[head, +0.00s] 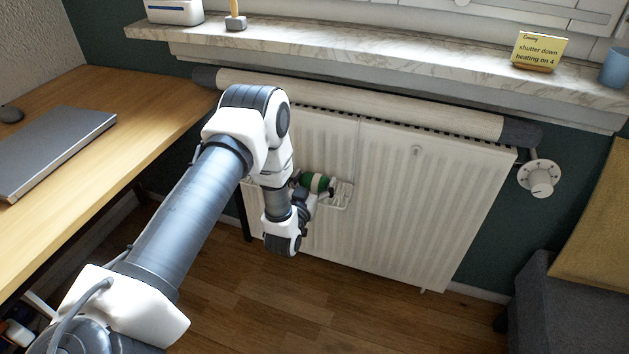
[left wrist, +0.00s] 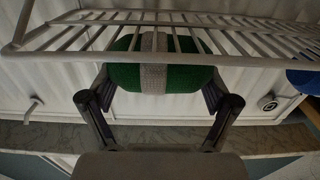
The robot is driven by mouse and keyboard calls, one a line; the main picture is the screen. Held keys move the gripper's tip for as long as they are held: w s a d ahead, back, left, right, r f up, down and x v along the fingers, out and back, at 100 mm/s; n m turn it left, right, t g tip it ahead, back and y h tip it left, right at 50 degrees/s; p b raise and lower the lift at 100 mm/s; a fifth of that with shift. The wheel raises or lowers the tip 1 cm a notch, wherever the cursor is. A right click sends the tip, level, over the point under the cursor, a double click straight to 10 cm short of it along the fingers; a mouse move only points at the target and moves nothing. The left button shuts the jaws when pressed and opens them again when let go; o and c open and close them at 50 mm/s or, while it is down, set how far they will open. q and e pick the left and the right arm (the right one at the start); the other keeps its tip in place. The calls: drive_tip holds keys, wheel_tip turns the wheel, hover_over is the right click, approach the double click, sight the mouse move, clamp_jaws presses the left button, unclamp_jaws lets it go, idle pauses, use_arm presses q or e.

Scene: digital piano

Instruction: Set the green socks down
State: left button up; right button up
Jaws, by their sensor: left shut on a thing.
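The green socks (head: 319,183), a roll with a pale band, are in my left gripper (head: 314,187) in front of the white radiator (head: 410,195). In the left wrist view the socks (left wrist: 128,77) sit between the two fingers of my left gripper (left wrist: 157,90), which is shut on them. A white wire rack (head: 343,200) hangs on the radiator at the socks. In the left wrist view the bars of the rack (left wrist: 60,37) overlap part of the socks. I cannot tell whether the socks touch the rack. My right gripper is not in view.
A blue thing (left wrist: 303,79) shows at the rack's right in the left wrist view. A marble sill (head: 400,62) runs above the radiator, with a yellow note (head: 540,50) on it. A wooden desk (head: 120,150) stands at left, a grey seat (head: 570,310) at right.

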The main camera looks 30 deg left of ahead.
use_arm(q)
drive_tip(key=shift+f, duration=0.15)
drive_tip(key=o, duration=0.8)
drive_tip(key=shift+o, duration=0.2)
